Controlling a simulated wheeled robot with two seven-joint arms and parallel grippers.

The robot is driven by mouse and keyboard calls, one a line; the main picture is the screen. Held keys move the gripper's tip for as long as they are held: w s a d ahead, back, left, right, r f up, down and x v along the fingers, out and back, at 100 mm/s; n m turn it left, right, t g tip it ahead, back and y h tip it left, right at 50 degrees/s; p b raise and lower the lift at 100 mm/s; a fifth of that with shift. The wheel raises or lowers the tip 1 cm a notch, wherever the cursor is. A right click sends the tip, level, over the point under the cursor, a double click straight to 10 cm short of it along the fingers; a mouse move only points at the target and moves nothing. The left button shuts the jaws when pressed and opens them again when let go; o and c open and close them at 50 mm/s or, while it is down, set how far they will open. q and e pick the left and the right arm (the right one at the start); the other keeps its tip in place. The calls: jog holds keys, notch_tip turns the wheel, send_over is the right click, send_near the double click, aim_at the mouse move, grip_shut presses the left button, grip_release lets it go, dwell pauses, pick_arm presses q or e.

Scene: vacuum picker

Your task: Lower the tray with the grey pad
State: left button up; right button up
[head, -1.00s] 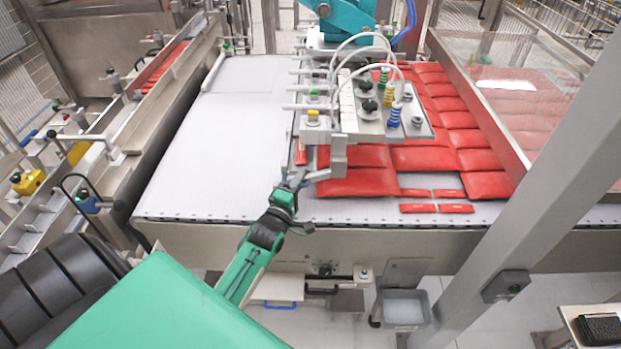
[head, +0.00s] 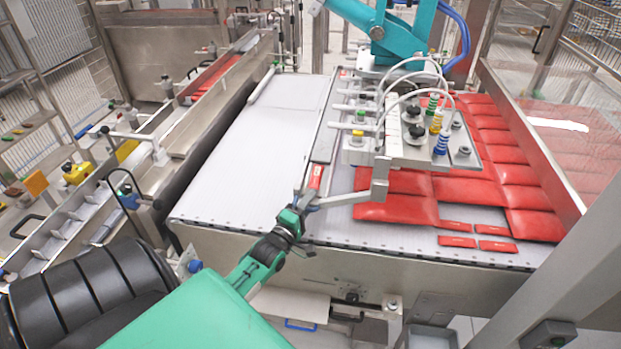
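My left gripper (head: 304,198) is at the front edge of the white conveyor, at the left end of a light grey metal bar. The bar (head: 350,198) runs right to an upright bracket (head: 380,175) below the vacuum picker head (head: 400,140). The gripper's fingers are small and overlap the bar end, so I cannot tell whether they are shut on it. My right gripper is not in view.
Red bags (head: 480,190) cover the conveyor's right side. The conveyor's left side (head: 245,160) is bare. A teal robot arm (head: 385,30) holds the picker head. A steel post (head: 575,265) stands at the front right, and a railed side line (head: 150,150) runs along the left.

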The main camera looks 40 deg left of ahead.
pick_arm(q)
jog(key=shift+s+f, duration=0.1)
jog(key=shift+f, duration=0.05)
jog(key=shift+s+d+f, duration=0.1)
jog(key=shift+s+f, duration=0.05)
jog(key=shift+s, duration=0.1)
jog(key=shift+r+b+v, duration=0.15)
jog(key=shift+b+v, duration=0.9)
jog(key=shift+v, duration=2.25)
jog(key=shift+r+b+v, duration=0.15)
jog(key=shift+b+v, duration=0.85)
jog(key=shift+v, duration=2.25)
jog(key=shift+s, duration=0.1)
jog(key=shift+c, duration=0.3)
